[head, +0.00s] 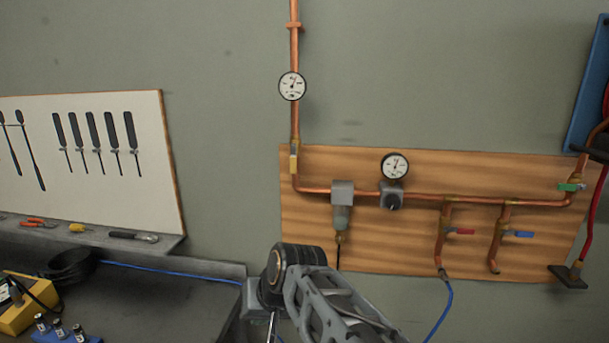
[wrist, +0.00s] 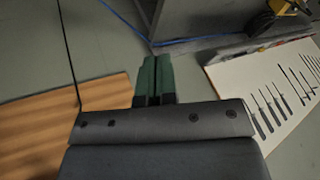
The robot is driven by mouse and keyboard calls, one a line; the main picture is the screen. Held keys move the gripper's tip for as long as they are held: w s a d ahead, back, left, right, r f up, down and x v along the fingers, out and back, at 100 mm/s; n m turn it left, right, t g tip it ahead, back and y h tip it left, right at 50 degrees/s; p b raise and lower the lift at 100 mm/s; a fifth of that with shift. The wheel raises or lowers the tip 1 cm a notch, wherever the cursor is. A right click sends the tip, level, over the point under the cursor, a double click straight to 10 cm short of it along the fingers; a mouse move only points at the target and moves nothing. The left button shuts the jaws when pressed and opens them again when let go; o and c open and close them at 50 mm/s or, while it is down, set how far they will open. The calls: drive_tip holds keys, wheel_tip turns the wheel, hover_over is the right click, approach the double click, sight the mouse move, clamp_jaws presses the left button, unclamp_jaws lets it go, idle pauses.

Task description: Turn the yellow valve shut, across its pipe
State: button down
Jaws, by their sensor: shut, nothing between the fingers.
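The yellow valve (head: 293,157) sits on the vertical copper pipe (head: 295,122) at the left end of the wooden board, in the head view. Its small handle looks upright, lying along the pipe. My gripper (wrist: 154,80) shows in the wrist view with its two green fingers together and nothing between them. In the head view my arm rises at the bottom centre, below and apart from the valve; the fingertips cannot be made out there. The valve cannot be made out in the wrist view.
A tool panel (head: 100,185) and cluttered bench stand left. Bare wall lies between panel and board.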

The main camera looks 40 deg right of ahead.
drive_tip(key=w+d+r+m+t+y+b, duration=0.1)
drive_tip(key=w+d+r+m+t+b, duration=0.15)
drive_tip(key=w+d+r+m, duration=0.3)
drive_tip(key=w+d+r+m+t+h+b, duration=0.1)
drive_tip(key=d+r+m+t, duration=0.3)
drive_tip(key=d, duration=0.7)
drive_tip(key=d+r+m+t+h+b, duration=0.1)
drive_tip(key=d+r+m+t, duration=0.3)
drive_tip(key=d+r, duration=0.4)
drive_tip(key=d+t+b, duration=0.1)
drive_tip(key=d, duration=0.2)
drive_tip(key=shift+w+r+t+h, duration=0.3)
drive_tip(key=shift+w+r+t, duration=0.05)
drive_tip(key=shift+w, duration=0.05)
drive_tip(key=shift+w+d, duration=0.1)
drive_tip(key=p, duration=0.4)
approach(293, 158)
drive_tip(key=w+d+f, duration=0.2)
drive_tip(key=w+d, duration=0.2)
drive_tip(key=w+a, duration=0.2)
drive_tip(key=w, duration=0.1)
drive_tip(key=shift+a+f+p, duration=0.25)
drive_tip(key=shift+p, duration=0.15)
drive_tip(key=shift+s, duration=0.1)
